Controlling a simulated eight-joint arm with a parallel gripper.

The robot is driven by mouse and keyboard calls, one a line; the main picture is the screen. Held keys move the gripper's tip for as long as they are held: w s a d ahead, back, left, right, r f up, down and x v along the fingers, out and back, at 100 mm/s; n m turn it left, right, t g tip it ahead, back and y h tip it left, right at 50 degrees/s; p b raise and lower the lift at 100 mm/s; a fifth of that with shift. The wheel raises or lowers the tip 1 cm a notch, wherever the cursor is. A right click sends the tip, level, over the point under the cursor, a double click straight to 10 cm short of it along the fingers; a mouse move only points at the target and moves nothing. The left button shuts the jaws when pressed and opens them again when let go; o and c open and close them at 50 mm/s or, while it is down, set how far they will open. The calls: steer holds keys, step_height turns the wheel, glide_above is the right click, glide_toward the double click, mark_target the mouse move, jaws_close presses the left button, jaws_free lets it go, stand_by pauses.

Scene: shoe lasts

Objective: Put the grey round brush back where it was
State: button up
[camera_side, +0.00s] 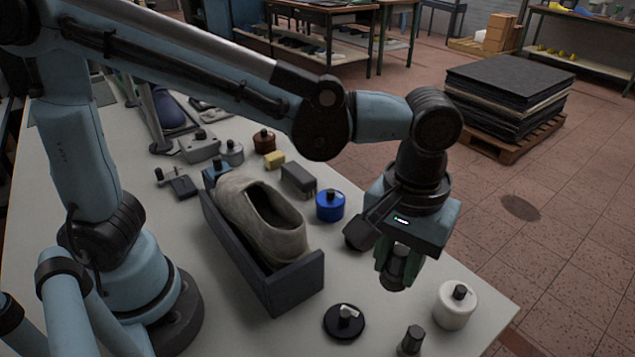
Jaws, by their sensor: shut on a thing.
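My gripper (390,278) hangs above the right front part of the table, pointing down. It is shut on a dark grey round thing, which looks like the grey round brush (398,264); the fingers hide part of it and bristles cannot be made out. It appears to be held above the tabletop.
A beige shoe (262,215) sits in a dark open-topped box (295,284) left of my gripper. A dark knobbed piece (412,341) is at the front edge.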

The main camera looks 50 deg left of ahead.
steer(key=shift+w+f, duration=0.3)
steer(key=w+a+f, duration=0.2)
steer(key=w, duration=0.1)
steer(key=w+a+f, duration=0.4)
steer(key=w, duration=0.1)
steer(key=shift+w+a+f, duration=0.3)
steer(key=shift+a, duration=0.05)
steer(key=shift+w+f, duration=0.1)
steer(key=shift+f, duration=1.95)
steer(key=shift+f, duration=0.15)
steer(key=o, duration=1.1)
steer(key=shift+c, duration=0.2)
